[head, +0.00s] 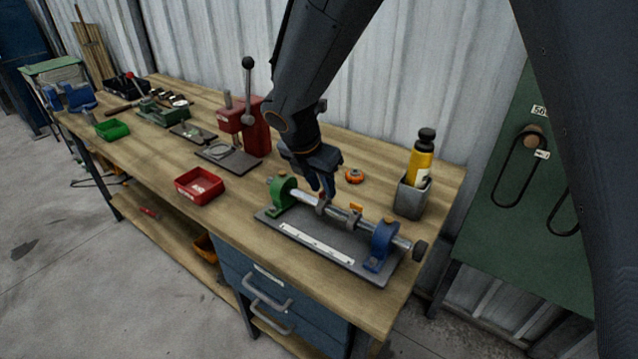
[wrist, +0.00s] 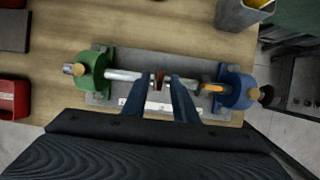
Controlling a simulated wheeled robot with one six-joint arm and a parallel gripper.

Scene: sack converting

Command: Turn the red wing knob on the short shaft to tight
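A metal shaft (head: 345,214) runs between a green bracket (head: 282,194) and a blue bracket (head: 383,243) on a grey base plate. It also shows in the wrist view (wrist: 122,75). A small dark red piece (wrist: 160,79), seemingly the red wing knob, stands on the shaft between my fingertips in the wrist view; in the head view my fingers hide it. My gripper (wrist: 163,80) points down over the shaft with its fingers apart, and gaps show beside the red piece. An orange piece (wrist: 212,87) is on the shaft toward the blue bracket.
A grey holder (head: 411,200) with a yellow bottle (head: 421,163) stands right of the fixture. An orange-red round part (head: 354,176) lies behind it. A red tray (head: 199,186) and a red lever press (head: 257,135) stand to the left. The bench's front right edge is close.

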